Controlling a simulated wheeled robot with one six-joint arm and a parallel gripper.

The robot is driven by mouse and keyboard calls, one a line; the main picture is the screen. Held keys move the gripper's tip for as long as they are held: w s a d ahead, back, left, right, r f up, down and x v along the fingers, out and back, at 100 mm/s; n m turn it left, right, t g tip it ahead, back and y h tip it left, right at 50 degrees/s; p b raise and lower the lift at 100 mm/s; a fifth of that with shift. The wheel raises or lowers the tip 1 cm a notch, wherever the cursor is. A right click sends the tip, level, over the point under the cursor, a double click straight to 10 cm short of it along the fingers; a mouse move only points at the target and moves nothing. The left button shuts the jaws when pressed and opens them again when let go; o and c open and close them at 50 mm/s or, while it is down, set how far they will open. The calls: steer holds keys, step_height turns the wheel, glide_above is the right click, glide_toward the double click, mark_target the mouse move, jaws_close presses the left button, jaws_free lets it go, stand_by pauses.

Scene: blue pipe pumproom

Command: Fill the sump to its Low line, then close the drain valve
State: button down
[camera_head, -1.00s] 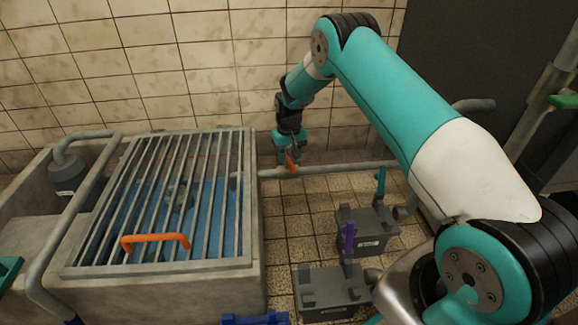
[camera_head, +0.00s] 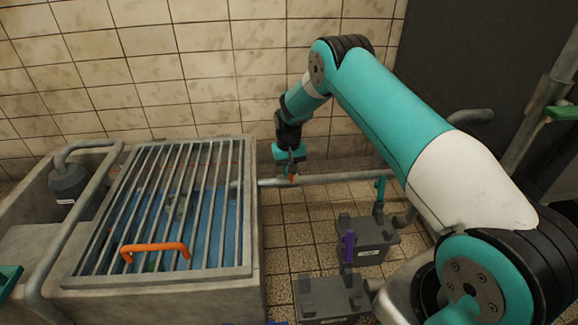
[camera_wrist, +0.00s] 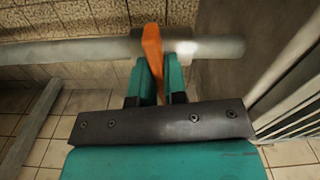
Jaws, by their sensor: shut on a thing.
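The concrete sump (camera_head: 160,297) stands at the left in the head view, under a metal grate with an orange handle (camera_head: 155,249). Blue water (camera_head: 215,215) shows through the bars. The Low line cannot be read. A grey pipe (camera_head: 340,178) runs right from the sump along the wall. On it is an orange valve lever (camera_head: 292,178), which I take for the drain valve. My gripper (camera_head: 289,170) is shut on this lever. In the wrist view the lever (camera_wrist: 154,55) stands between the two teal fingers, across the pipe (camera_wrist: 60,53).
Two grey floor boxes stand right of the sump, one with a purple lever (camera_head: 348,246), one with a teal lever (camera_head: 380,190). A grey pump-like body (camera_head: 68,182) sits at the far left. A dark panel (camera_head: 470,60) closes off the back right.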

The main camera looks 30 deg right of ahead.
steer(key=shift+r+m+p, duration=0.25)
steer(key=shift+m+p, duration=0.2)
steer(key=shift+m, duration=0.15)
steer(key=shift+a+f+m, duration=0.1)
steer(key=shift+f+m, duration=0.15)
steer(key=shift+m, duration=0.35)
steer(key=c, duration=1.2)
jaws_free()
steer(key=shift+o, duration=0.2)
step_height(320, 180, up, 17)
steer(key=p, duration=0.7)
steer(key=shift+r, duration=0.2)
